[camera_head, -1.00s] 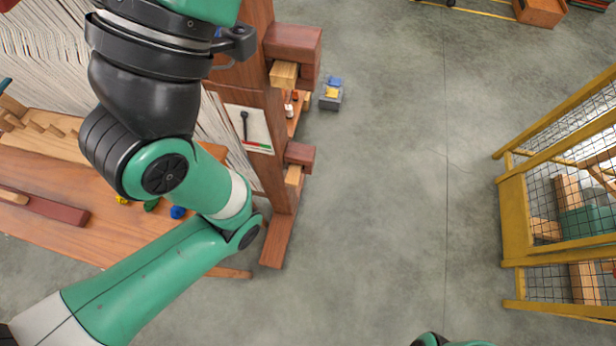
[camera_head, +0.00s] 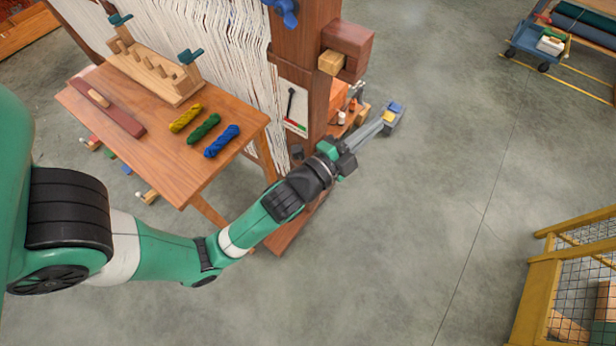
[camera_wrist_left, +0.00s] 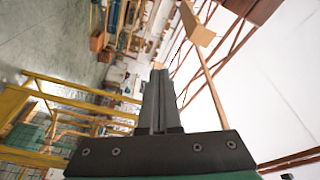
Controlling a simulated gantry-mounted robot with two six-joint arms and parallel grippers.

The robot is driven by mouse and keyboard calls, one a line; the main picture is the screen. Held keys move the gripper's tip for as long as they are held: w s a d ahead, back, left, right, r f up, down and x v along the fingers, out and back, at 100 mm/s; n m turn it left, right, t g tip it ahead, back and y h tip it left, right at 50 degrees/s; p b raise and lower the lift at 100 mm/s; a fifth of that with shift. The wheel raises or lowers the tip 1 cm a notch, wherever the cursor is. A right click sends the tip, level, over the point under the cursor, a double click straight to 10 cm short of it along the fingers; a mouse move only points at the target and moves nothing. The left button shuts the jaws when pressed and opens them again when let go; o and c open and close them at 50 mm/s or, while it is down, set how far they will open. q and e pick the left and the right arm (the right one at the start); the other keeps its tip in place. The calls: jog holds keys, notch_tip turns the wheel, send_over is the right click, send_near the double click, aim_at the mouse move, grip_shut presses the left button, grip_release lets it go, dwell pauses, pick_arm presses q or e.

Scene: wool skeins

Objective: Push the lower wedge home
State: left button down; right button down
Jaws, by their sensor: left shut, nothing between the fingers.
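My left gripper (camera_head: 383,124) reaches past the loom post (camera_head: 300,75), low on its right side. Its long grey fingers are together and empty; they also show shut in the left wrist view (camera_wrist_left: 160,74). The lower wedge is hidden in the head view behind my wrist and gripper, so contact cannot be told. The upper light-wood wedge (camera_head: 332,62) sits beside a dark red-brown beam end (camera_head: 350,38). In the left wrist view a light-wood block (camera_wrist_left: 197,24) is above and right of the fingertips; which wedge it is I cannot tell. My right gripper is out of view.
A table (camera_head: 170,175) with yellow, green and blue skeins (camera_head: 222,141) stands left of the post. A yellow mesh cage (camera_head: 565,270) is lower right. Floor between is open.

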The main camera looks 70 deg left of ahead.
pick_arm(q)
jog(key=s+a+f+m+g, duration=0.1)
jog(key=s+f+g, duration=0.2)
jog(key=s+f, duration=0.7)
jog(key=s+a+f+m+g+b, duration=0.1)
jog(key=s+f+g, duration=0.3)
jog(key=s+f, duration=0.6)
notch_tip(320, 180, down, 7)
jog(key=shift+s+a+r+m+g, duration=0.1)
jog(key=shift+s+a+m+g, duration=0.2)
jog(key=shift+s, duration=0.1)
jog(key=w+r+b+x, duration=0.1)
jog(key=b+x, duration=0.3)
jog(key=x, duration=0.9)
jog(key=shift+a+r+b, duration=0.25)
jog(key=shift+a+b, duration=0.05)
jog(key=shift+b, duration=0.05)
jog(key=shift+w+a, duration=0.1)
